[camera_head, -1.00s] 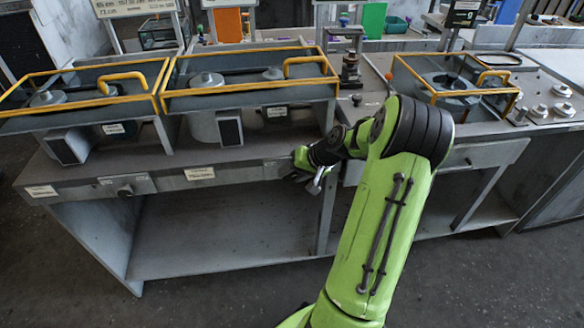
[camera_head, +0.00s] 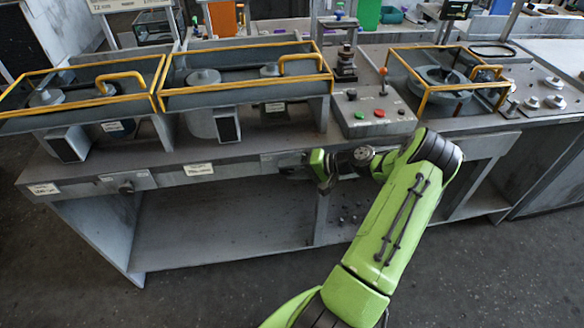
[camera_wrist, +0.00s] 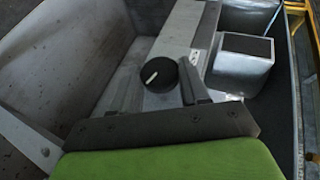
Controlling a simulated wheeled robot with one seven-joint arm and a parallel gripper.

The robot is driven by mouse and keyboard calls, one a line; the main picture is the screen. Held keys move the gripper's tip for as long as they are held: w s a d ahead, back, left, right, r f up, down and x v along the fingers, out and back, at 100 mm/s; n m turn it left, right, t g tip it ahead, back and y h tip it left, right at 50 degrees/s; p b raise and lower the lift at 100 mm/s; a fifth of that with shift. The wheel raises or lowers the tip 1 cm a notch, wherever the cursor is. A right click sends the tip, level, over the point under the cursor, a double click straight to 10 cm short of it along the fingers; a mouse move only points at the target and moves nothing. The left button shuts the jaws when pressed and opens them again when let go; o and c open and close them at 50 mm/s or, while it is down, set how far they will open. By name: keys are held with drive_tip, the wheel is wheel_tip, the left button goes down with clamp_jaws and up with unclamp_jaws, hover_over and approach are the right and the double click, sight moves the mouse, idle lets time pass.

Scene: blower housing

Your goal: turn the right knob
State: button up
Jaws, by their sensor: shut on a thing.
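The right knob is a round black dial (camera_wrist: 157,75) with a white pointer line, on the grey front panel. In the wrist view the pointer slants from lower left to upper right. My gripper (camera_wrist: 174,80) is at the knob, with one dark finger close against its right side; the other finger is not clearly visible. It is shut on the knob. In the head view my gripper (camera_head: 306,172) is at the bench's front panel, and the right knob is hidden behind it. The left knob (camera_head: 126,188) sits further left on the panel.
Blower housings with yellow handles (camera_head: 300,62) stand on the bench (camera_head: 230,158). A control box (camera_head: 372,112) with red and green buttons is behind my arm. A yellow-framed unit (camera_head: 440,88) stands to its right. The floor in front is clear.

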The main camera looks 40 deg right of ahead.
idle(0.3)
drive_tip(key=o, duration=1.1)
drive_tip(key=shift+c, duration=0.2)
drive_tip(key=p+v, duration=0.3)
drive_tip(key=v, duration=1.2)
drive_tip(key=shift+s+p, duration=0.3)
drive_tip(key=shift+s, duration=0.05)
drive_tip(key=shift+d, duration=0.1)
